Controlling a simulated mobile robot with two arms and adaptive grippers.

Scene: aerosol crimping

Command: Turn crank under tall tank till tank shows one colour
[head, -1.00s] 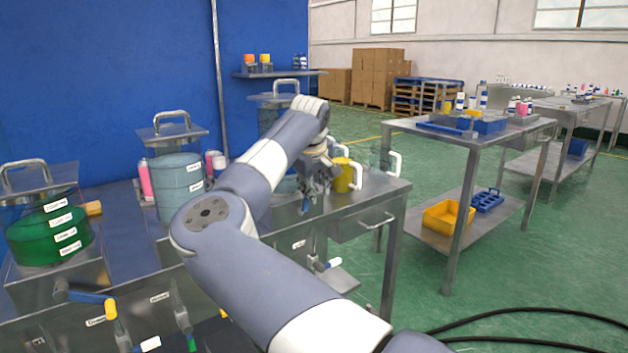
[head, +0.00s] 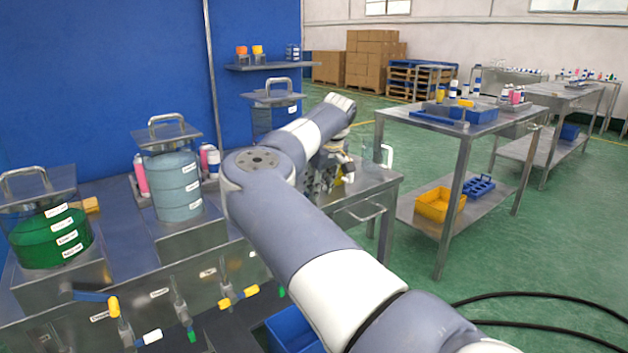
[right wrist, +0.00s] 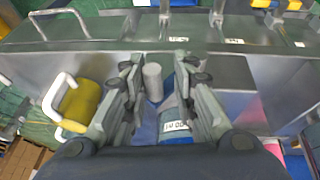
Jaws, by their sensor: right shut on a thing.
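A clear tank with a metal lid (head: 274,97) stands at the back right of the bench. My right arm hides its lower part. Part of a tank with a white label (right wrist: 176,127) and blue showing around it is between my fingers in the right wrist view. My right gripper (head: 322,182) is low over the bench's right end. In the right wrist view my right gripper (right wrist: 158,85) is shut on a small grey upright cylinder (right wrist: 153,82), which may be the crank's knob. The rest of the crank is hidden. My left gripper is out of view.
A green-filled tank (head: 50,238) and a grey-blue tank (head: 175,187) stand to the left, above coloured valve levers. A yellow cup (right wrist: 82,103) with a white handle is close beside the right gripper. A blue bin (head: 290,330) is below.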

